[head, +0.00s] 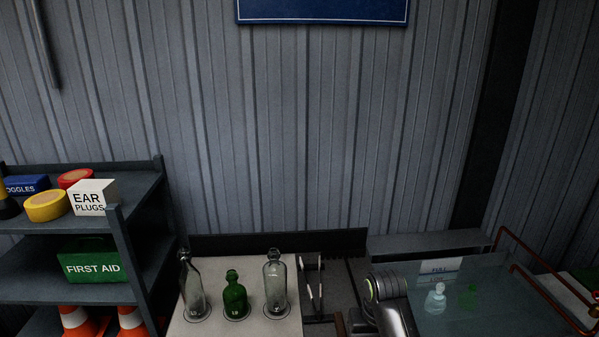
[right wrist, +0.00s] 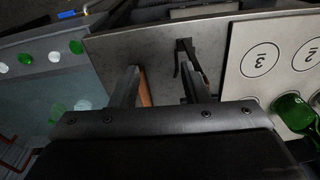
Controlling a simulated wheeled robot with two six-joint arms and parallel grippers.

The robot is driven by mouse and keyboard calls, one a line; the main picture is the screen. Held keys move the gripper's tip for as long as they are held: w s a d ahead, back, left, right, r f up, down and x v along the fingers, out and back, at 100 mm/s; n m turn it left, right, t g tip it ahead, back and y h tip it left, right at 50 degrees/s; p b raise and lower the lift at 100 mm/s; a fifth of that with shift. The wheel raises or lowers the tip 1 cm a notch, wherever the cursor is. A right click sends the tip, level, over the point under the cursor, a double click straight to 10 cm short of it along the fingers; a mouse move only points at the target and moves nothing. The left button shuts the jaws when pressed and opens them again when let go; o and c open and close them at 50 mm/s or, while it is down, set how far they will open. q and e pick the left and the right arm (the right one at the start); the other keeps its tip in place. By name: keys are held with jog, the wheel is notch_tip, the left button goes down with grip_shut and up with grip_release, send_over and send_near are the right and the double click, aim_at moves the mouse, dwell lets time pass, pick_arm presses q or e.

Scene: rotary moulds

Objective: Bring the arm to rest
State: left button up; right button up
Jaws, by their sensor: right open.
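My right gripper (right wrist: 158,82) shows in the right wrist view, its two fingers apart with nothing held between them. It hangs over a grey surface, close to a slim dark tool or bracket (right wrist: 187,58) and a brown strip (right wrist: 145,88); whether it touches either I cannot tell. In the head view a silver arm part (head: 392,305), seemingly of my right arm, stands at the bottom, right of the pale bottle board (head: 250,325). My left gripper is in neither view.
Two clear bottles (head: 193,288) (head: 275,283) and a green bottle (head: 235,298) stand upright on the board. At left is a shelf (head: 140,200) of safety goods. At right, a see-through panel (head: 480,315) and copper pipes (head: 548,270) are close to the arm.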

jog(key=s+d+f+m+t, duration=0.1)
jog(key=s+d+f, duration=0.25)
jog(key=s, duration=0.35)
jog(key=s+d+f, duration=0.3)
jog(key=s+d, duration=0.2)
jog(key=s, duration=0.3)
jog(key=s+d+r+t+h, duration=0.1)
jog(key=s+d+r, duration=0.15)
jog(key=s, duration=0.65)
jog(key=s+d+r+t+h, duration=0.1)
jog(key=s+d+r, duration=0.15)
jog(key=s, duration=0.65)
notch_tip(320, 180, down, 32)
jog(key=d+f+g+b, duration=0.1)
jog(key=d+b, duration=0.1)
jog(key=b, duration=0.6)
jog(key=s+f+b, duration=0.3)
jog(key=s+f, duration=0.4)
jog(key=f, duration=0.4)
jog(key=s+a+f+g+b, duration=0.1)
jog(key=s+f+b, duration=0.2)
jog(key=s+f, duration=0.4)
notch_tip(320, 180, down, 5)
jog(key=shift+s+r+g+y+b, duration=0.1)
jog(key=shift+s+g+y+b, duration=0.2)
jog(key=shift+s+y, duration=0.1)
